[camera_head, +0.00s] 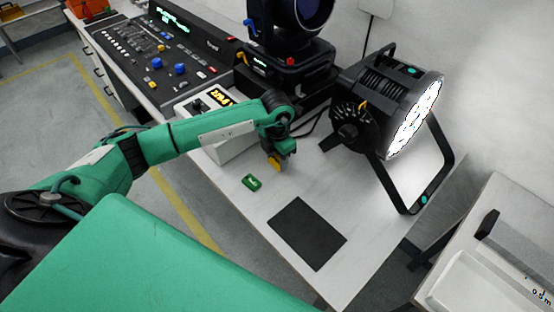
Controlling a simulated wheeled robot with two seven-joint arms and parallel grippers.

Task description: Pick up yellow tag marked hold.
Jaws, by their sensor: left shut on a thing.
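My left gripper (278,155) reaches in from the left over the white table (235,205). It points down and is shut on a small yellow tag (275,163), which shows at its fingertips. The tag is mostly hidden by the fingers, and its marking cannot be read. I cannot tell whether the tag still touches the table. A green tag (251,182) lies flat on the table, a little left of and nearer than the gripper. My right gripper is not in view.
A black mat (307,233) lies on the table's near part. A lit par can (385,105) stands at the right, a moving-head light (290,55) behind, and a control console (158,52) at the back left. A small box with an orange display (205,100) sits behind my left forearm.

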